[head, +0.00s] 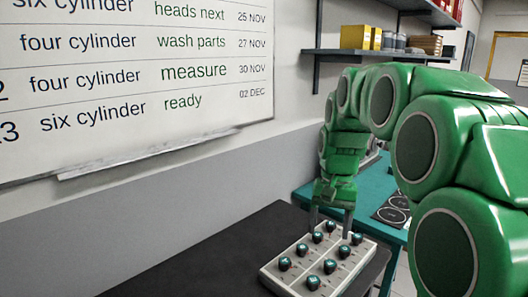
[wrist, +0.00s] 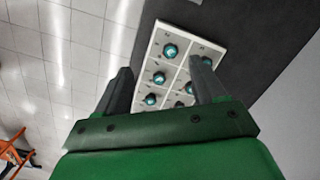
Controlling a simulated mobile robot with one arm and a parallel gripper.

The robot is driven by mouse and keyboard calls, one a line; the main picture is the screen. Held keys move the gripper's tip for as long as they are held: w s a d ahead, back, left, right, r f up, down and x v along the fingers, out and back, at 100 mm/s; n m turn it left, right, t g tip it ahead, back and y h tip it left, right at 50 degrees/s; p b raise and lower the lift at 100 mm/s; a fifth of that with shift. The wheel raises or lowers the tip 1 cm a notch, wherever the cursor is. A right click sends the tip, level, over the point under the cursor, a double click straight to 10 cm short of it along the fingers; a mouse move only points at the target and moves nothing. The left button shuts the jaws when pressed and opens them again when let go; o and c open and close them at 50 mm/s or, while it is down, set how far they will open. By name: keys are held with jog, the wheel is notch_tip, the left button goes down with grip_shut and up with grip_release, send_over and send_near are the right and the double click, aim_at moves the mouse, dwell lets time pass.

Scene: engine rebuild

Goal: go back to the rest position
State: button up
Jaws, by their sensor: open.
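My gripper (head: 331,220) is at the end of my green arm and points down over the far part of a pale tray (head: 272,279). The tray holds several dark knobs with teal tops, set in rows of compartments. In the wrist view my gripper (wrist: 160,85) has its two dark fingers apart, with the tray (wrist: 195,42) beyond them. Knobs with teal tops show between and beyond the fingers. Nothing is held between the fingers. The lower part of the tray is hidden by my gripper in the wrist view.
The tray lies on a black bench top (head: 215,255) near its right edge. A teal table (head: 375,185) with ring-shaped parts stands behind. A wall shelf (head: 385,54) holds yellow boxes (head: 356,38). A whiteboard (head: 130,75) hangs at left. An orange object (wrist: 14,155) stands on the tiled floor.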

jog(key=s+f+n, duration=0.1)
jog(key=s+f, duration=0.2)
jog(key=s, duration=0.7)
jog(key=s+f+n, duration=0.1)
jog(key=s+f, duration=0.1)
jog(key=s, duration=0.9)
jog(key=s+f+n, duration=0.1)
jog(key=s+f, duration=0.2)
jog(key=s, duration=0.8)
jog(key=shift+s+a+f+g+h, duration=0.15)
jog(key=shift+f+g+h, duration=0.15)
jog(key=shift+g, duration=0.1)
